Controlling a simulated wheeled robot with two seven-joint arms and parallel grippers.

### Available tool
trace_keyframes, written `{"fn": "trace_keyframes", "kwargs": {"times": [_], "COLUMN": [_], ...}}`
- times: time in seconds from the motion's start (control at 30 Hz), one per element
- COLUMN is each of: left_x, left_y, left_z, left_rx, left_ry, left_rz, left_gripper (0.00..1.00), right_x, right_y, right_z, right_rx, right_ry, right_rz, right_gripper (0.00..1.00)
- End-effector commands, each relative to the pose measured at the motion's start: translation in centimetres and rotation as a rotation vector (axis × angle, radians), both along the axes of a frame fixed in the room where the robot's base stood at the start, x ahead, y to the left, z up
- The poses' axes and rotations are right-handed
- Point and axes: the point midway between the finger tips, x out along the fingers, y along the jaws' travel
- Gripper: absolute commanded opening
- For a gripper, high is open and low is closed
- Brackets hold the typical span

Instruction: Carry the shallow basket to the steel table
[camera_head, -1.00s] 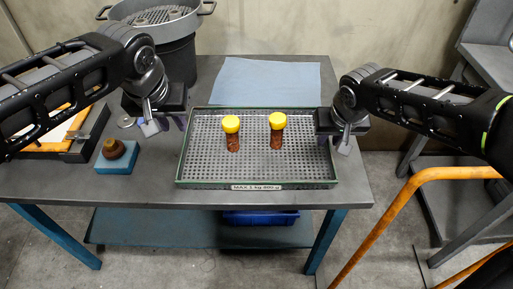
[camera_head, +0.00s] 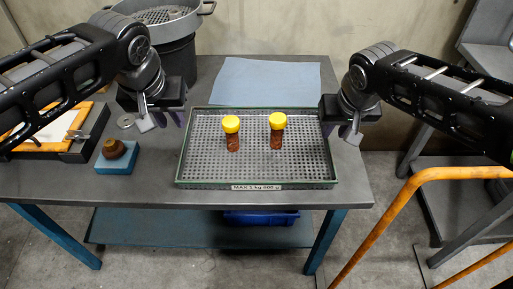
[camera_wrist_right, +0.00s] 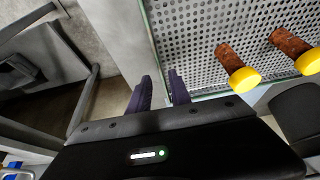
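The shallow basket (camera_head: 205,165), a perforated tray with a green rim, rests on a grey table (camera_head: 345,185). My right gripper (camera_head: 338,132) is at the basket's right edge. In the right wrist view its fingers (camera_wrist_right: 160,92) are spread, with the basket's rim running between or below them; contact is unclear. Which table is the steel one is unclear.
A blue cloth (camera_head: 270,80) lies behind the basket. Another grey table (camera_head: 480,65) and an orange rail (camera_head: 400,205) are right.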

Motion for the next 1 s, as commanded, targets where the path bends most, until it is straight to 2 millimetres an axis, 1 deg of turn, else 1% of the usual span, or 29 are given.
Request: {"fn": "trace_keyframes", "kwargs": {"times": [0.03, 0.1, 0.2, 0.33, 0.47, 0.9, 1.0], "left_x": [0.0, 0.0, 0.0, 0.0, 0.0, 0.0, 0.0], "left_y": [0.0, 0.0, 0.0, 0.0, 0.0, 0.0, 0.0], "left_z": [0.0, 0.0, 0.0, 0.0, 0.0, 0.0, 0.3], "left_rx": [0.0, 0.0, 0.0, 0.0, 0.0, 0.0, 0.0], "left_ry": [0.0, 0.0, 0.0, 0.0, 0.0, 0.0, 0.0], "left_rz": [0.0, 0.0, 0.0, 0.0, 0.0, 0.0, 0.0], "left_gripper": [0.24, 0.24, 0.24, 0.24, 0.24, 0.24, 0.24], "right_x": [-0.4, -1.0, -1.6, -2.3, -2.5, -2.5, -2.5], "right_y": [0.0, 0.0, 0.0, 0.0, 0.0, 0.0, 0.0], "right_z": [1.2, 2.5, 4.2, 5.5, 6.0, 6.0, 6.3], "right_rx": [0.001, 0.001, 0.001, 0.001, 0.0, 0.0, 0.0], "right_ry": [-0.006, -0.005, -0.004, -0.001, 0.0, 0.001, 0.001], "right_rz": [-0.001, 0.0, 0.0, 0.0, 0.0, 0.0, 0.0], "right_gripper": [0.24, 0.24, 0.24, 0.24, 0.24, 0.24, 0.24]}}
